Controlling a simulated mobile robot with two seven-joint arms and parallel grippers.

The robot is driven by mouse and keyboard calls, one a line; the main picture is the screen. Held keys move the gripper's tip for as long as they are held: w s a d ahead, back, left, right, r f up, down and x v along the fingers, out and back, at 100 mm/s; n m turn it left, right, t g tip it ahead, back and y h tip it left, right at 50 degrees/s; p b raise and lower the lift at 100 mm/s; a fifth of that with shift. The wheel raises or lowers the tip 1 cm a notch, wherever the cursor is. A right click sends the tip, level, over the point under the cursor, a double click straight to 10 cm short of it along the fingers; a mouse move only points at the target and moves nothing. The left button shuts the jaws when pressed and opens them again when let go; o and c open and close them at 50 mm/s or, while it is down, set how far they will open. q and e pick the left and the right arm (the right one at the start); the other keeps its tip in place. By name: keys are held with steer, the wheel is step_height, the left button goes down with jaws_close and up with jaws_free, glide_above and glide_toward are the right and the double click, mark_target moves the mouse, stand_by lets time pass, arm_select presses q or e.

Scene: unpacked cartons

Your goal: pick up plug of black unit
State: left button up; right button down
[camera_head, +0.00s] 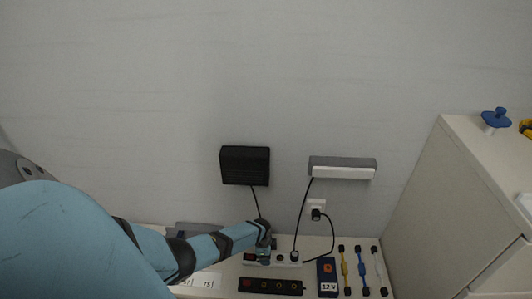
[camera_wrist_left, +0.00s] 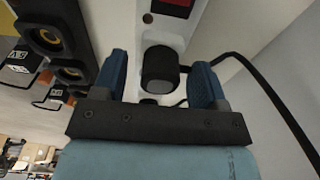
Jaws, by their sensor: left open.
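The black unit (camera_head: 245,165) is fixed to the wall, and its dark cable (camera_head: 255,200) hangs down behind my left gripper (camera_head: 264,246). A white power strip (camera_head: 285,262) lies on the shelf below. In the left wrist view, a black plug (camera_wrist_left: 160,72) sits in the white strip (camera_wrist_left: 165,30). My left gripper (camera_wrist_left: 158,62) is open, with one blue finger on each side of this plug and visible gaps between. In the head view the gripper hides the plug. My right gripper is not in view.
A grey-white wall unit (camera_head: 342,173) has a cable to another plug (camera_head: 294,256) on the strip. A wall socket (camera_head: 316,208) holds a plug. A black socket bar (camera_head: 270,286), a 12 V box (camera_head: 327,277) and coloured leads (camera_head: 362,270) lie nearby. A white cabinet (camera_head: 425,200) stands right.

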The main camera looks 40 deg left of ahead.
arm_select(q)
steer(key=c, duration=1.2)
steer(key=shift+r, duration=0.15)
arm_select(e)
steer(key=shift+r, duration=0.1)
